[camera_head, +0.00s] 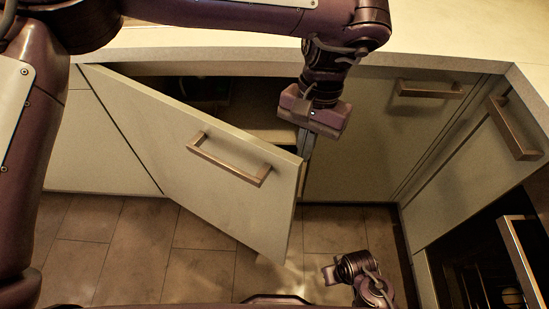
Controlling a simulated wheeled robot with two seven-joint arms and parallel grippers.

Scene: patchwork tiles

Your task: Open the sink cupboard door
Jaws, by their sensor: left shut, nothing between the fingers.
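The pale sink cupboard door (180,150) with a bronze bar handle (228,165) stands partly open, its right edge swung out from the cupboard. Behind it the dark cupboard inside (255,100) shows a shelf and a dim object. My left gripper (304,146) reaches down from above at the door's free top corner, shut and empty, off the handle. I cannot tell whether it touches the door edge. My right gripper (332,272) is low over the floor, right of the door; its jaws are too small to read.
The pale countertop (440,45) runs above the cupboards. A closed neighbouring front with a handle (430,90) stands right of the opening. Another front with a handle (513,128) and a dark open-looking unit (480,265) line the right side. The tiled floor (130,250) is clear at left.

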